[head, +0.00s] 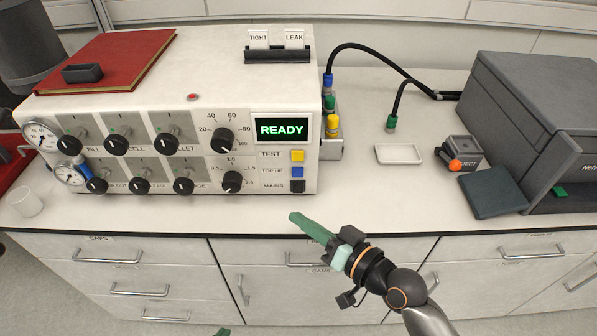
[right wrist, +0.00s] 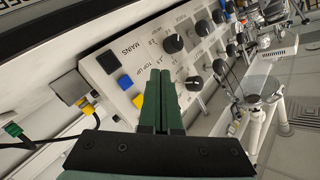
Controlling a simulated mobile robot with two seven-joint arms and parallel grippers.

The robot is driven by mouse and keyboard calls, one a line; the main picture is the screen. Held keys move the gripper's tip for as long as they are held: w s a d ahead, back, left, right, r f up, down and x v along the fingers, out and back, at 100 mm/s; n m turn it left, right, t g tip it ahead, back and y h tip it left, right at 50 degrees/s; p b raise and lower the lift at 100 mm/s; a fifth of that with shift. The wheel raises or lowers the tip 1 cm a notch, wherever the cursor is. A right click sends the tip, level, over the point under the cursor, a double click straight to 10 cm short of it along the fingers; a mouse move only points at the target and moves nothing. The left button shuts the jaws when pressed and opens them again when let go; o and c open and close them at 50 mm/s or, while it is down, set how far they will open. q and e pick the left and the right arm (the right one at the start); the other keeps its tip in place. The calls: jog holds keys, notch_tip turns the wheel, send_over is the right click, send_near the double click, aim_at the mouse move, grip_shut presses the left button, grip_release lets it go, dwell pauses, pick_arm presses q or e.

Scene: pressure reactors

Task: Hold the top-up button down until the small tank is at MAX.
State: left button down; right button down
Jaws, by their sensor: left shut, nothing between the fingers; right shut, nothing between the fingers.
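The blue TOP UP button (head: 297,172) is on the white panel, between the yellow TEST button (head: 298,156) and the black MAINS button (head: 297,186). In the right wrist view the blue button (right wrist: 125,82) shows beside the green fingers. My right gripper (head: 294,217) is shut and empty, in front of and below the button column, apart from the buttons. It also shows in the right wrist view (right wrist: 168,76). Only a green tip of my left gripper (head: 222,332) shows at the bottom edge; it is shut. I cannot make out a small tank or a MAX mark.
The white console (head: 200,68) has several black knobs, gauges and a green READY display (head: 282,129). A red book (head: 110,62) lies on top. A white tray (head: 398,153) and a grey machine (head: 530,115) are to the right. The counter before the tray is clear.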

aim_at(298, 172)
jog(key=w+b, duration=0.3)
jog(key=w, duration=0.4)
jog(key=shift+f, duration=0.1)
jog(key=shift+w, duration=0.95)
dwell(1.2)
jog(key=shift+w+b, duration=0.4)
jog(key=shift+w, duration=0.05)
jog(key=shift+w, duration=0.4)
dwell(4.2)
